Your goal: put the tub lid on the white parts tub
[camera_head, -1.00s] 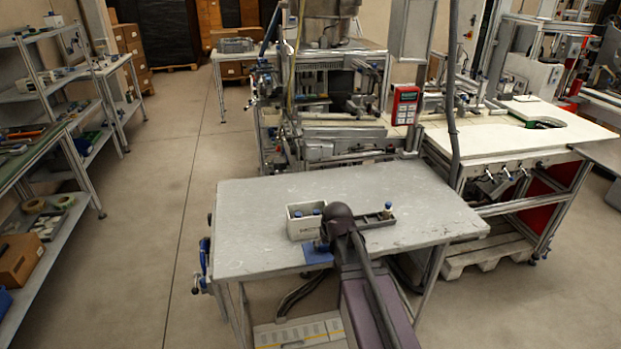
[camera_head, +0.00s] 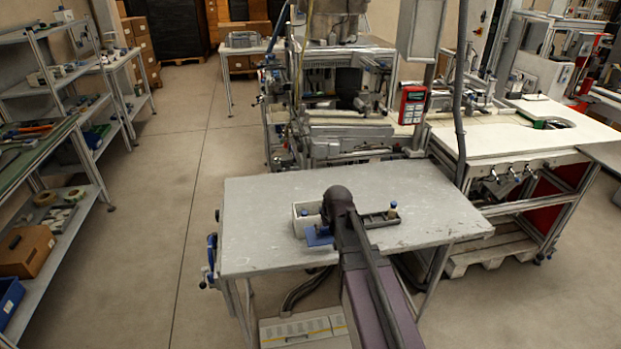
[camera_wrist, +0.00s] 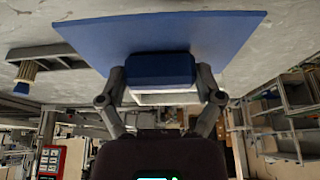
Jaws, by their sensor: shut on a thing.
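The tub lid is a flat blue plate with a raised blue grip block. In the wrist view the lid (camera_wrist: 165,35) spreads out beyond the fingers, and my gripper (camera_wrist: 162,88) is shut on its block. In the head view the lid (camera_head: 318,237) shows at the front of the white parts tub (camera_head: 305,212), low and overlapping it in the picture. The tub stands on the grey table, partly hidden by the lid and my arm. A white edge of the tub (camera_wrist: 165,99) seems to show below the block in the wrist view.
A dark narrow tray (camera_head: 378,219) lies right of my arm on the grey table (camera_head: 260,200), with a blue-topped, pale peg-like thing (camera_head: 393,208) at it. The table's left and right parts are clear. A machine bench stands behind.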

